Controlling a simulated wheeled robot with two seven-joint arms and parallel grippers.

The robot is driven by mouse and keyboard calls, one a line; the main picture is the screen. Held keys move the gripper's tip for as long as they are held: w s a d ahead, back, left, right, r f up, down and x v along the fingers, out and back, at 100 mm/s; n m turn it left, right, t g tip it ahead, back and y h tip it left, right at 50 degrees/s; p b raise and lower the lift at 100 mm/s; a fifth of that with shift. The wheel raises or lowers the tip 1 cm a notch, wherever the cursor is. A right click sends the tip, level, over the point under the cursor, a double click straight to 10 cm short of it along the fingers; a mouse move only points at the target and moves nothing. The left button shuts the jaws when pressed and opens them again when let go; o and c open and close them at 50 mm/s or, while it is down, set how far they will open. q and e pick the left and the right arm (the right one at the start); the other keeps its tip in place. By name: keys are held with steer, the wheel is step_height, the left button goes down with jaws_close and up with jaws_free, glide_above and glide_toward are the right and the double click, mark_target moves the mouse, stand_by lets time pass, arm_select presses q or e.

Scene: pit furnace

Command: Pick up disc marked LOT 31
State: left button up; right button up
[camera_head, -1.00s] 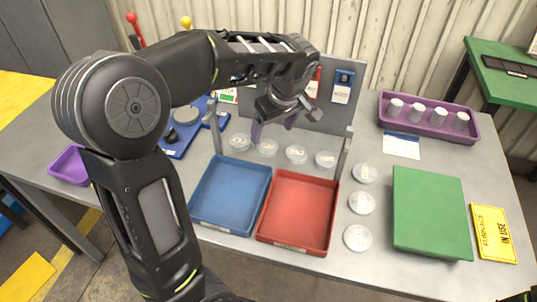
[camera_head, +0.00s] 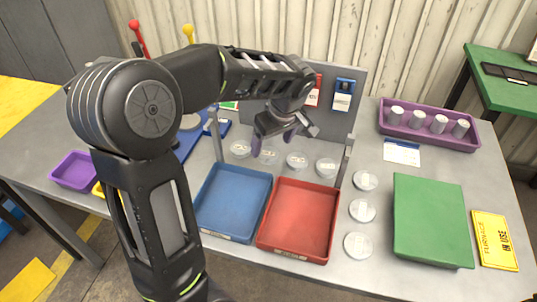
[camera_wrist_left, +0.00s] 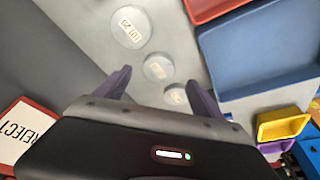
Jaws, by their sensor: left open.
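Several pale round discs with labels lie on the grey table. A row of them stands behind the trays: a left one (camera_head: 240,149), one partly behind my fingers (camera_head: 269,157), a third (camera_head: 297,160) and a right one (camera_head: 326,168). Three more are in a column right of the red tray (camera_head: 365,181). My left gripper (camera_head: 274,141) is open and empty, low above the row near its second disc. In the left wrist view its fingers (camera_wrist_left: 157,82) straddle a disc (camera_wrist_left: 157,68). A nearer-looking disc (camera_wrist_left: 130,28) reads roughly LOT 23. I cannot make out LOT 31 on any disc.
A blue tray (camera_head: 233,232) and red tray (camera_head: 300,253) stand in front of the row. A grey upright panel (camera_head: 345,110) stands behind it. A green block (camera_head: 430,215), a yellow sign (camera_head: 494,240) and a purple rack (camera_head: 425,139) are at right.

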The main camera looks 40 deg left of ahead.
mark_target(269, 154)
arm_select(q)
steer(key=x, duration=0.4)
steer(key=shift+w+a+f+p, duration=0.1)
steer(key=shift+w+f+p, duration=0.05)
steer(key=shift+f+p, duration=0.25)
steer(key=shift+c, duration=0.2)
steer(key=shift+r, duration=0.1)
jaws_close()
stand_by(0.6)
